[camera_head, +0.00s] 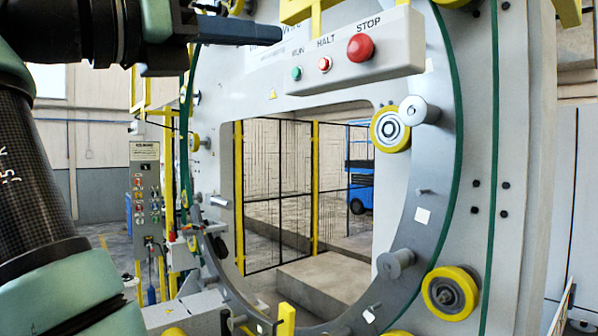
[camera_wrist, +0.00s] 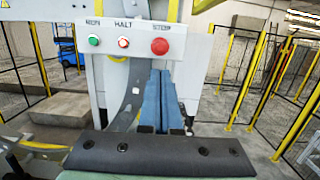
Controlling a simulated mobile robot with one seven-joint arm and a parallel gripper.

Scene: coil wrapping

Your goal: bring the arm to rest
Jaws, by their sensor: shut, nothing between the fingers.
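My gripper (camera_head: 270,34) reaches in from the upper left in the head view, its dark blue fingers level and pointing right. In the wrist view its two blue fingers (camera_wrist: 160,76) lie together, shut with nothing between them. The fingertips appear in front of the button panel (camera_head: 383,70), apart from it as far as I can tell. The panel carries a green RUN button (camera_head: 296,73), a small red HALT button (camera_head: 324,63) and a large red STOP button (camera_head: 360,47). The panel also shows in the wrist view (camera_wrist: 128,41).
The wrapping machine's grey ring (camera_head: 440,190), with yellow rollers (camera_head: 450,293), fills the middle and right. A control cabinet (camera_head: 145,190) stands at the left. Black mesh fencing with yellow posts (camera_head: 315,190) and a blue lift (camera_head: 360,182) stand behind the ring's opening.

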